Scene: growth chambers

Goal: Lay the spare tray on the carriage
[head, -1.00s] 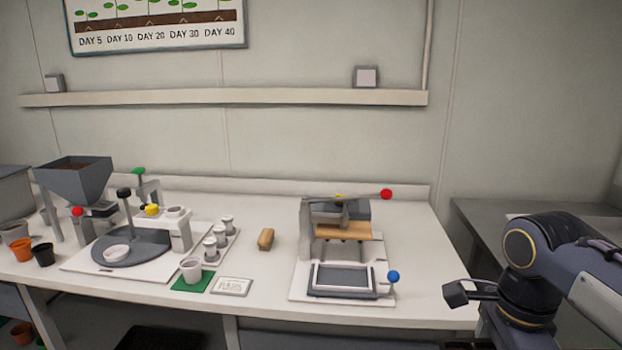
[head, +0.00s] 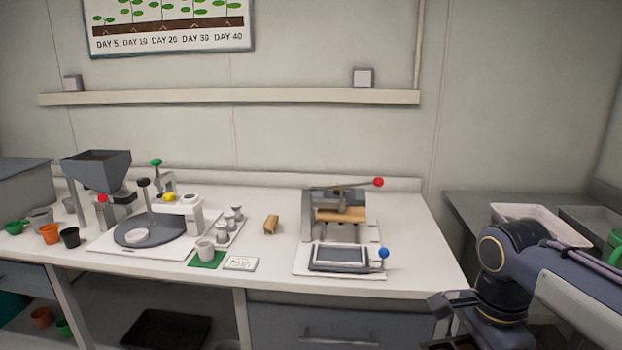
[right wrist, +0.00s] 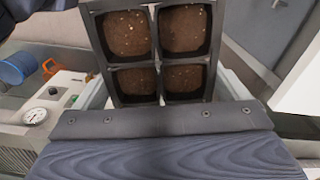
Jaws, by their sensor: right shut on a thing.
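The carriage (head: 312,257) is a flat, pale-rimmed grey frame at the front of the press (head: 320,218), beside a blue knob (head: 383,253). No soil cells show on it. My right gripper (head: 438,304) is at the bench's front right corner, to the right of the carriage and apart from it. In the right wrist view a black tray with soil-filled square cells (right wrist: 157,78) sits right at the gripper, which is shut on it. I cannot make out the tray in the head view. My left gripper is not in view.
A wooden block (head: 271,225) and a white card (head: 241,264) lie left of the press. A turntable machine (head: 150,232) stands further left. The bench right of the press is clear. A white tub (head: 530,222) stands on the right-hand grey counter.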

